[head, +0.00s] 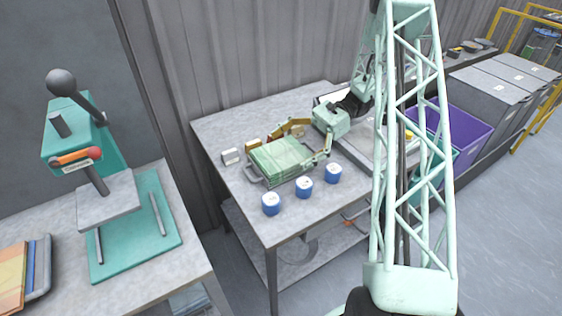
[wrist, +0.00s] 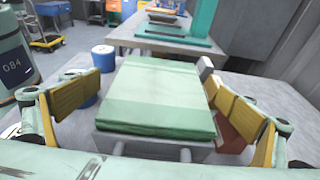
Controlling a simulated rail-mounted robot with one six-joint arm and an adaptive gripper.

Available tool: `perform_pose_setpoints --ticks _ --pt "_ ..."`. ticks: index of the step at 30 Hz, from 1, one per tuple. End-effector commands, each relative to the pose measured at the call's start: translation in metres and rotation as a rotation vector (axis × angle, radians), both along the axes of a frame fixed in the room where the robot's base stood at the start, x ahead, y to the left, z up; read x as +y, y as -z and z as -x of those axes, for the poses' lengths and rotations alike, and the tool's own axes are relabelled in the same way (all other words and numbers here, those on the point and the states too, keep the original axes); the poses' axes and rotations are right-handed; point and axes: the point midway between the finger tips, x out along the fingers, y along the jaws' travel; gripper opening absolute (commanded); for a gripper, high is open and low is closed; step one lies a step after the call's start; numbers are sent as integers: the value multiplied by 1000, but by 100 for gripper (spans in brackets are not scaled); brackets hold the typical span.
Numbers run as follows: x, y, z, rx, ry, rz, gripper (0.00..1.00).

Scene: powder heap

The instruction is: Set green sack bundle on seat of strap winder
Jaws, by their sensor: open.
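The green sack bundle (head: 277,160) is a flat, pale green folded stack. It lies on a grey tray-like base with a loop handle (head: 254,176) on the middle table. My gripper (head: 291,148) is open, reaching in from the right with its yellow fingers on either side of the bundle. In the wrist view the bundle (wrist: 160,95) lies between the fingers of my gripper (wrist: 155,78). A gap shows at the left finger; the right finger is close, and I cannot tell if it touches. A teal machine (head: 72,135) with a ball lever and grey plate, possibly the strap winder, stands on the left table.
Several blue-and-white rolls (head: 304,187) line the front of the middle table (head: 225,125). A small white block (head: 231,156) is left of the bundle. Folders (head: 20,275) lie on the left table. A purple bin (head: 465,133) stands right. A gap separates the tables.

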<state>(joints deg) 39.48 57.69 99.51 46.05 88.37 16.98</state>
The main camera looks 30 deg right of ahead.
Motion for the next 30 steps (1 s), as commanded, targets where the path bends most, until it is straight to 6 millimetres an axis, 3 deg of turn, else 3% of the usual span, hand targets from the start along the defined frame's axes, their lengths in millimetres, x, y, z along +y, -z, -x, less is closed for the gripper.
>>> perform_pose_setpoints --ticks 21,30 --pt "7 2 0 0 0 1 99" --pt "7 2 0 0 0 0 72"
